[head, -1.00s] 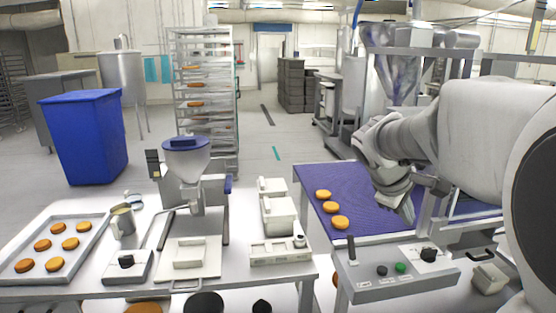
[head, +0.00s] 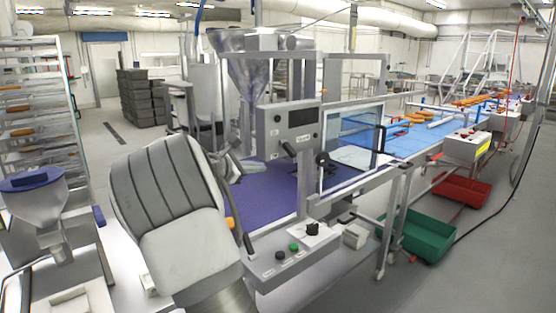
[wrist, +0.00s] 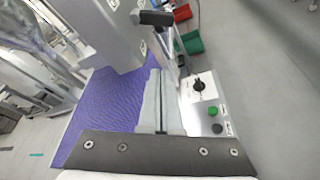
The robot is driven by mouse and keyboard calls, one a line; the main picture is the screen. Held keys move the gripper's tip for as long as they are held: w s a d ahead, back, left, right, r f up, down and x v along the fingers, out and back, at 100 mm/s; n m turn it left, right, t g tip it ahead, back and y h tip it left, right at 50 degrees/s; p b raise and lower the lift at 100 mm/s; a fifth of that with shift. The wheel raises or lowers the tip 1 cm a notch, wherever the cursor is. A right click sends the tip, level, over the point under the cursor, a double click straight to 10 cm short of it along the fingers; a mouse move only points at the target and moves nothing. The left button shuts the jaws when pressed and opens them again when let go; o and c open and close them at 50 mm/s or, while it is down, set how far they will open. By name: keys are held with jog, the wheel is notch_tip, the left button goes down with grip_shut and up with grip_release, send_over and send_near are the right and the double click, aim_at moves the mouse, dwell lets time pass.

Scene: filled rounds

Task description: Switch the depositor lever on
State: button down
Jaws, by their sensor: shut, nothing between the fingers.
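The depositor's grey control box (head: 288,130) stands above the purple belt in the head view, with a dark screen and a black lever (head: 288,149) on its front. The lever's black handle shows near the top of the wrist view (wrist: 156,18), beyond my fingertips and apart from them. My gripper (wrist: 160,76) is shut and empty, over the belt's edge in the wrist view. In the head view my arm hides most of the gripper. I cannot tell the lever's setting.
A lower panel (head: 270,268) with a green button (head: 294,247) and a black knob (head: 312,229) lies at the belt's front edge. A clear guard (head: 350,148) stands right of the box. Green (head: 420,236) and red (head: 462,188) crates sit on the floor.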

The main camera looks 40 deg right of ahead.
aim_at(288, 148)
jog(key=shift+d, duration=0.15)
jog(key=x, duration=1)
jog(key=r, duration=0.1)
jog(key=s+r, duration=0.1)
jog(key=s+r+p, duration=0.1)
jog(key=shift+r, duration=0.3)
